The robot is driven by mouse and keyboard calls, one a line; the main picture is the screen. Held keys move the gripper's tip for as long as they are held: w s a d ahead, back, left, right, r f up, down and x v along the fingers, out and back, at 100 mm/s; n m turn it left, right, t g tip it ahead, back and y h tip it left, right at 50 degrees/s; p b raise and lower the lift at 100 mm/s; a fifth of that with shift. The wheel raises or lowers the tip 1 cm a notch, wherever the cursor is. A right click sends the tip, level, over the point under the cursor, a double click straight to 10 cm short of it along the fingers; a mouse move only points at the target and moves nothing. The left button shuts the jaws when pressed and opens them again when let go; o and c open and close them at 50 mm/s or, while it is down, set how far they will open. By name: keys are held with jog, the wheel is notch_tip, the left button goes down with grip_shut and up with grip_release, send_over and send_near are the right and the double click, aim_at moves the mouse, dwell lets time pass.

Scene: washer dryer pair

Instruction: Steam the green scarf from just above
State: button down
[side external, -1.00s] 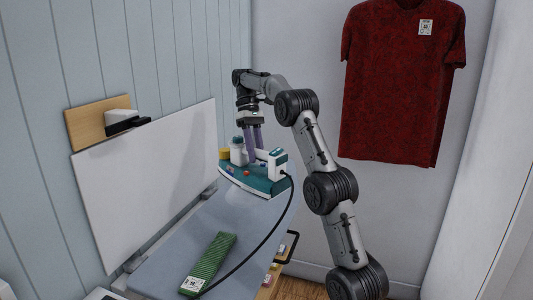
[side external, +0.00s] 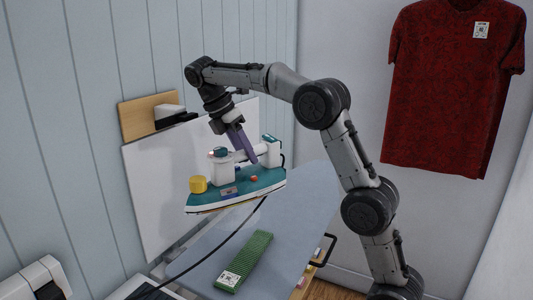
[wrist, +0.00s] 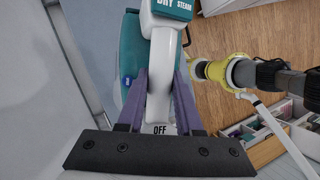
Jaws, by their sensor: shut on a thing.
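The green scarf (side external: 247,262) is a folded ribbed strip with a white printed tag at its near end. It lies flat on the blue-grey ironing board (side external: 308,205) in the side view. My gripper (side external: 252,157) is shut on the white handle of the teal and white steam iron (side external: 262,181), which also shows in the wrist view (wrist: 163,60). The iron is held in the air above the board, up and beyond the scarf, with its soleplate facing down. A dark cord hangs from it. The scarf is not visible in the wrist view.
A white panel (side external: 150,200) stands along the left of the board, with a wooden wall plate (side external: 138,118) above it. A red shirt (side external: 450,90) hangs on the back wall. Open drawers (wrist: 270,130) with contents show at right in the wrist view.

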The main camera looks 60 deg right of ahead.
jog(key=w+a+r+n+t, duration=0.15)
jog(key=a+n+t, duration=0.25)
jog(key=a+n, duration=0.9)
jog(key=w+a+r+n+t, duration=0.1)
jog(key=w+a+n+t, duration=0.45)
jog(key=a, duration=1.25)
jog(key=s+f+n+g, duration=0.1)
jog(key=s+f+n, duration=0.1)
jog(key=f, duration=0.6)
jog(key=shift+s+f+g, duration=0.35)
jog(key=shift+s+f, duration=0.05)
jog(key=shift+s, duration=0.1)
